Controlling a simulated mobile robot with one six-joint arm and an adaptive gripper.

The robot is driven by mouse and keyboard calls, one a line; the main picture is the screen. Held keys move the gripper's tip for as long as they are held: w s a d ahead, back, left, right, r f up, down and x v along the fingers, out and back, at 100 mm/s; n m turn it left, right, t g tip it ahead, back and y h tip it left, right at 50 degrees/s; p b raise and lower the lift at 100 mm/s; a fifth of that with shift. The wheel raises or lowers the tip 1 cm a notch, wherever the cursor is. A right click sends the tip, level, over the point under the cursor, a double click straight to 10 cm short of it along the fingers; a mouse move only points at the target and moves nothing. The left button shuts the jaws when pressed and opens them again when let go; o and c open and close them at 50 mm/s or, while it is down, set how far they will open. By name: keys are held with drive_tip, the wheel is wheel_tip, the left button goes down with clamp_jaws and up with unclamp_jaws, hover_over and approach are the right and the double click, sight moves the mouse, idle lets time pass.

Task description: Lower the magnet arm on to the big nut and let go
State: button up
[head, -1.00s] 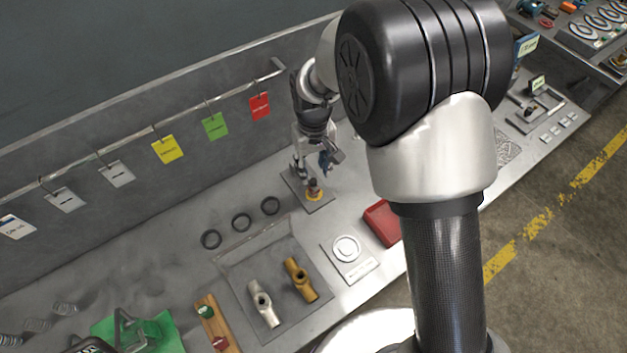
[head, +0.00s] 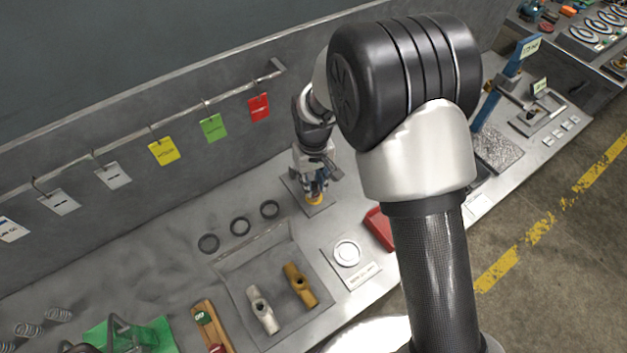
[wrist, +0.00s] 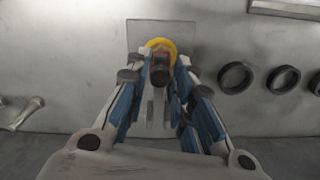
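My gripper (head: 315,187) points down over a small upright piece at the back of the bench. In the wrist view, my gripper (wrist: 163,80) has its blue-and-grey fingers on both sides of this piece's dark knob (wrist: 163,77). A red part shows behind the knob. A yellow round base (wrist: 160,45) lies under it on a square grey plate (wrist: 135,33). The fingers are close to the knob, but I cannot tell whether they touch it. A blue post with a sign (head: 510,75) and a side arm stands at the right. I cannot make out a big nut.
Several dark rings (head: 240,226) lie left of the plate. A tray (head: 237,270) with valve-like bodies, a white disc on a plate (head: 347,253) and a red box (head: 380,229) are nearer. A rail with coloured tags (head: 165,151) runs along the wall behind.

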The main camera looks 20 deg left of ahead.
clamp_jaws()
